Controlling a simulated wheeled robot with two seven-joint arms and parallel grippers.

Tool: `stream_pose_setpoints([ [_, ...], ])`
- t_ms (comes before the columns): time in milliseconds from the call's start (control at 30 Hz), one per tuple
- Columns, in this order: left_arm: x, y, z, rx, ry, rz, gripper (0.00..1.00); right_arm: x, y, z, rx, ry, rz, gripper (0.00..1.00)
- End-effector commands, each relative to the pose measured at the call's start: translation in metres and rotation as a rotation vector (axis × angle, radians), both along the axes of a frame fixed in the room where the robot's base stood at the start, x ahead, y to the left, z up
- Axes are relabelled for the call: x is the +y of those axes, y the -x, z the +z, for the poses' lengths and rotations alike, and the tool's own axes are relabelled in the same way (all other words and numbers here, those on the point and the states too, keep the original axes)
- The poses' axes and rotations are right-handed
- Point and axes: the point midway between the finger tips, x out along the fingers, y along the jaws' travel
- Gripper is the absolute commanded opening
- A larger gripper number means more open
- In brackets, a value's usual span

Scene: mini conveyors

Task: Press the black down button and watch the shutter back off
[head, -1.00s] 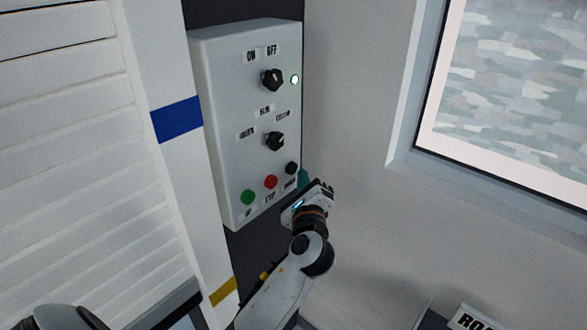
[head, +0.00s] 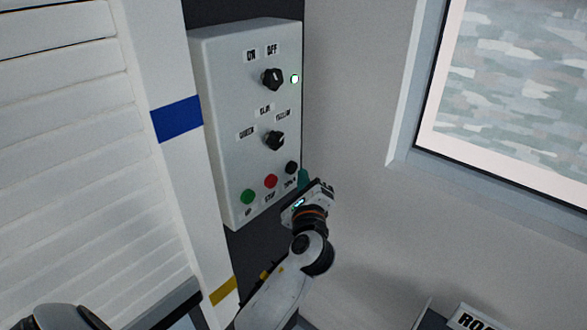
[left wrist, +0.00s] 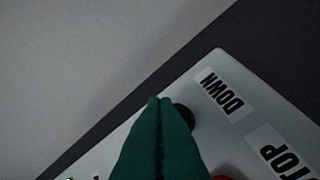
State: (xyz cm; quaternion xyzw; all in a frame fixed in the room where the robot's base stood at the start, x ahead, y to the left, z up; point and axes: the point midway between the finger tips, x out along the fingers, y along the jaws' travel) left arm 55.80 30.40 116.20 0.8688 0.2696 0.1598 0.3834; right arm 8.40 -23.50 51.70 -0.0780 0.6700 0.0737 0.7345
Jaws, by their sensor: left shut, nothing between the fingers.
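The black down button (head: 291,168) is at the lower right of the pale control box (head: 225,120). In the left wrist view the black button (left wrist: 184,114) is partly hidden behind my green fingers. My left gripper (head: 303,179) is shut and empty, its tips close beside the button. I cannot tell whether they touch it. In the left wrist view the shut tips (left wrist: 160,99) lie just left of the button, near the DOWN label (left wrist: 221,90). The white slatted shutter (head: 70,150) fills the left of the head view, with a dark bar (head: 165,303) along its bottom. My right gripper is not in view.
The red stop button (head: 271,181) and green up button (head: 247,197) sit left of the black one. A window (head: 510,90) is at right.

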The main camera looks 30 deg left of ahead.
Motion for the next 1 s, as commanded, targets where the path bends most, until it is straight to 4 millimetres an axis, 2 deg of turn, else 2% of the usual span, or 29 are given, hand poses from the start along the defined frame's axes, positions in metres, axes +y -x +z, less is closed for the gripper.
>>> stream_pose_setpoints([
  [667,0.0001,0.0000,0.0001,0.000,0.000,0.000,0.00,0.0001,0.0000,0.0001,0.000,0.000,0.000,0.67],
  [1000,0.0086,-0.0010,0.0009,0.001,-0.001,0.000,0.00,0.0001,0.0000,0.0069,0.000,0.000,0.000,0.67],
])
